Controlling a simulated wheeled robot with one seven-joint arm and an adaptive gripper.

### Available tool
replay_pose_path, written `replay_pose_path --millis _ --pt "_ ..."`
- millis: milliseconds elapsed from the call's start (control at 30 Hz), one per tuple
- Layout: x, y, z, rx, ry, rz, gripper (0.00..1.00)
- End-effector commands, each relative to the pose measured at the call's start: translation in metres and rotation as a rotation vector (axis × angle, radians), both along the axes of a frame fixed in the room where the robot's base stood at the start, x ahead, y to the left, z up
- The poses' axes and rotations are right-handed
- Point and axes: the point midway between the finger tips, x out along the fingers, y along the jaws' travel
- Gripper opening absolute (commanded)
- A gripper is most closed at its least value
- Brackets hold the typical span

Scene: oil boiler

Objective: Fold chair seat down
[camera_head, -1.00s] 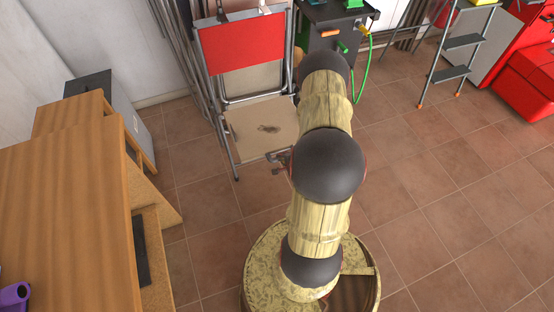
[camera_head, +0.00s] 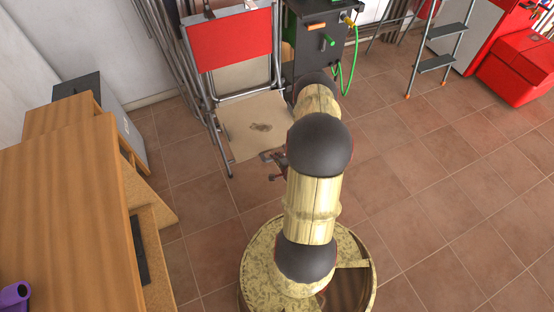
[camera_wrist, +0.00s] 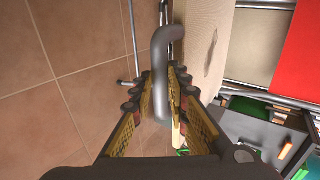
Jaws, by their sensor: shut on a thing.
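The folding chair stands against the back wall in the head view, with a red backrest (camera_head: 230,42) and metal tube legs. Its beige seat (camera_head: 255,122) has a dark stain and extends out from the frame toward me, looking roughly flat. My gripper (camera_head: 274,165) is at the seat's front right edge, partly hidden by my arm. In the wrist view my gripper (camera_wrist: 160,85) is shut on a bent grey metal tube (camera_wrist: 162,52) beside the beige seat (camera_wrist: 206,50). The red backrest (camera_wrist: 296,60) also shows there at the right.
A wooden desk (camera_head: 60,215) stands at the left. A dark cart (camera_head: 312,45) with a green hose is right of the chair. A step ladder (camera_head: 437,62) and a red machine (camera_head: 518,75) stand farther right. The tiled floor (camera_head: 430,200) at right is clear.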

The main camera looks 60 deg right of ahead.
Motion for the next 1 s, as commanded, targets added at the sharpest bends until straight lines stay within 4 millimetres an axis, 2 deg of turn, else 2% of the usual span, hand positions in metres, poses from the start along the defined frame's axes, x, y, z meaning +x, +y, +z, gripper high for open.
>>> replay_pose_path --millis 33,100,133,433,1000 --pt "-0.0097 0.0098 -0.0152 0.028 0.027 -0.009 0.00" --pt "-0.0099 0.0098 -0.0153 0.029 0.028 -0.009 0.00" --pt "-0.0097 0.0098 -0.0152 0.028 0.027 -0.009 0.18" --pt "-0.0081 0.0097 -0.0132 0.027 0.026 -0.004 0.34" --pt "-0.0059 0.0076 -0.0088 0.020 0.019 0.000 0.34"
